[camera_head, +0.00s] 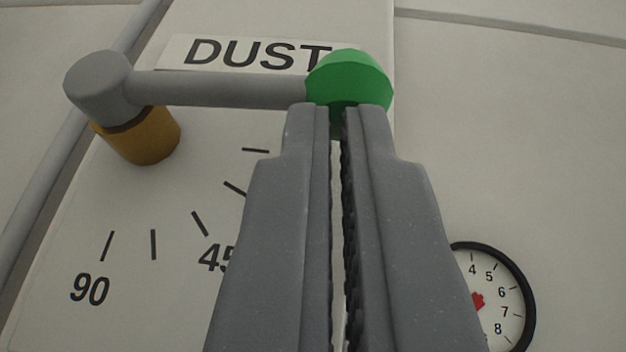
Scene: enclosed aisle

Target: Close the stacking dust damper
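The dust damper is a grey lever (220,90) with a green knob (349,78) at its right end. Its left end sits on a grey hub (98,82) over a brass-coloured pivot (142,137). The lever lies nearly level, just below a "DUST" label (255,54). A printed scale shows 90 at lower left and 45 further right; the rest of it is hidden behind my gripper. My gripper (338,112) points up at the knob, its fingertips at the knob's lower edge. Contact with the knob is unclear.
A round gauge (510,300) with a red centre is at lower right, partly hidden by my right finger. A grey pipe (40,190) runs along the left of the panel (60,325). The wall (520,130) to the right of the knob is clear.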

